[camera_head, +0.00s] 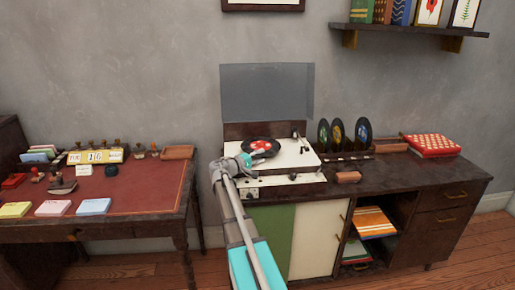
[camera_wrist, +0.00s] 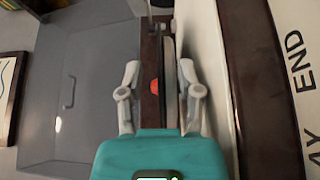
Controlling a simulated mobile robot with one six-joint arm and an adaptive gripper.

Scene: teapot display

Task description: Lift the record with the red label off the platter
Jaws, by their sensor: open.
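The black record with the red label (camera_head: 264,146) lies flat on the record player (camera_head: 292,160) in the head view. In the wrist view the record (camera_wrist: 155,87) is seen nearly edge-on, as a dark strip with a red patch. My gripper (camera_head: 243,159) is at the near left edge of the record in the head view. In the wrist view its two fingers (camera_wrist: 160,85) are apart, with the record's edge showing in the gap beyond them. I cannot tell whether a finger touches it. The platter is mostly hidden under the record.
The raised grey lid (camera_head: 265,92) stands behind the player. The tonearm is at the player's right. A red-topped desk (camera_head: 128,189) with small items stands at left.

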